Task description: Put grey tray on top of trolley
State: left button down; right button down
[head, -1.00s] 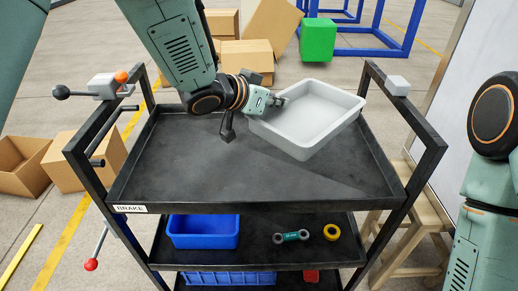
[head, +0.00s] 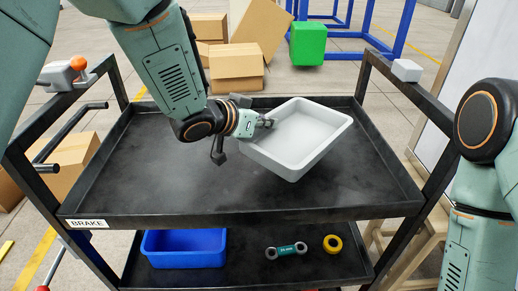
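The grey tray (head: 292,170) is tilted over the top shelf of the black trolley (head: 140,195), right of its middle. My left gripper (head: 268,123) is at the tray's left rim and appears shut on it. The tray's lower front corner is close to the shelf surface; I cannot tell whether it touches. The tray looks empty. My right arm shows at the right edge, but its gripper is outside the view.
Cardboard boxes (head: 236,66) and a green box (head: 307,43) stand behind. The top shelf's left part is clear.

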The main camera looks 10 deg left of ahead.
aim_at(266, 142)
pick_arm(q)
jog(key=shift+d+f, duration=0.1)
jog(key=shift+f, duration=0.75)
jog(key=shift+w+f+b, duration=0.15)
jog(key=shift+f+b, duration=0.2)
jog(key=shift+f, duration=0.25)
jog(key=f, duration=0.1)
jog(key=f+b, duration=0.1)
jog(key=f, duration=0.1)
jog(key=shift+s, duration=0.25)
jog(key=shift+w+f, duration=0.1)
jog(key=shift+f, duration=0.05)
jog(key=shift+w, duration=0.2)
jog(key=shift+s+f, duration=0.1)
jog(key=shift+s, duration=0.1)
